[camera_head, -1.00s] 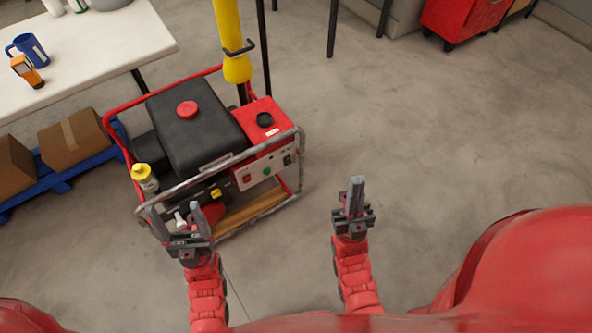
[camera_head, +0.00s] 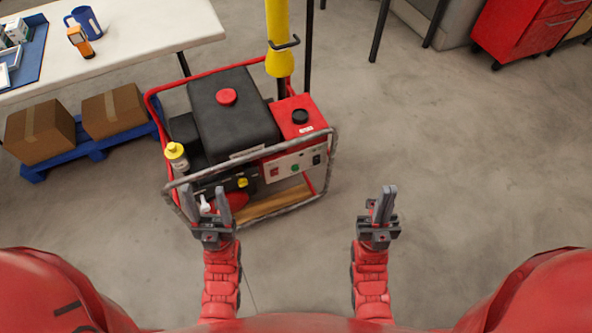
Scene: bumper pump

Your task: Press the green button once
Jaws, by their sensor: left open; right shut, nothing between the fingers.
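The green button (camera_head: 295,167) is a small round spot on the pale control panel (camera_head: 284,169) at the front right of the generator (camera_head: 232,112). The generator has a black tank, a red box and a tubular frame, and stands on the floor. My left gripper (camera_head: 207,205) is open and empty, in front of the generator's lower left front, and overlaps its frame in the picture. My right gripper (camera_head: 384,205) is shut and empty, over bare floor to the right of the generator, apart from the button. The button is not covered.
A yellow-capped bottle (camera_head: 177,157) is at the generator's left side. A yellow post (camera_head: 279,40) rises behind it. A white table (camera_head: 150,30) and cardboard boxes (camera_head: 113,110) on a blue pallet (camera_head: 92,151) are at left. A red cabinet (camera_head: 520,30) stands far right. The floor at right is clear.

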